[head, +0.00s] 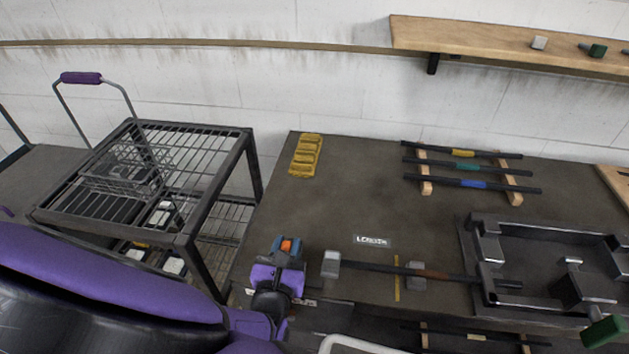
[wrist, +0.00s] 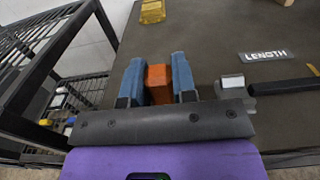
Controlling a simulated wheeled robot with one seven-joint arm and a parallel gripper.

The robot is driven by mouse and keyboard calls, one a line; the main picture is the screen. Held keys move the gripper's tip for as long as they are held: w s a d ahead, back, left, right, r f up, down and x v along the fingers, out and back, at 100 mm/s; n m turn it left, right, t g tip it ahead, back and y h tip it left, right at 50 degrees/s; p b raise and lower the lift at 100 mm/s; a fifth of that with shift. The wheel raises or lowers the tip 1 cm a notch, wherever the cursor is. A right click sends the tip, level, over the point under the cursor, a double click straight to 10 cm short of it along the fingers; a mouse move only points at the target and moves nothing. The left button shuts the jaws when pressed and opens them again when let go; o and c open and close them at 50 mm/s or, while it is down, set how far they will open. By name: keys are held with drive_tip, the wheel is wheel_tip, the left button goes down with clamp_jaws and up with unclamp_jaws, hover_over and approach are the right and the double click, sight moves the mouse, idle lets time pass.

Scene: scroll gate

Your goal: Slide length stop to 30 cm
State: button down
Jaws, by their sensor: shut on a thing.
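My gripper (head: 287,247) has blue fingers and is at the left front of the dark table, beside its left edge. In the wrist view the gripper (wrist: 158,82) is shut on an orange block (wrist: 159,85). I cannot tell for sure that this block is the length stop. To its right, apart from it, a grey block (head: 331,263) stands at the left end of a dark bar (head: 365,267). The bar has a reddish-brown stretch and a second grey block (head: 416,270). A yellow line (head: 397,285) crosses under the bar. A LENGTH label (head: 372,241) lies behind it.
A dark metal frame (head: 470,240) with upright posts stands at the right. Several bars with coloured bands rest on wooden supports (head: 425,180) at the back. A yellow tray (head: 306,155) is at the back left. A wire cart (head: 190,132) stands left. The table's middle (head: 345,200) is clear.

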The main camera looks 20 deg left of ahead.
drive_tip(key=a, duration=0.5)
drive_tip(key=s+a, duration=0.1)
drive_tip(key=a, duration=0.2)
drive_tip(key=c, duration=0.9)
unclamp_jaws()
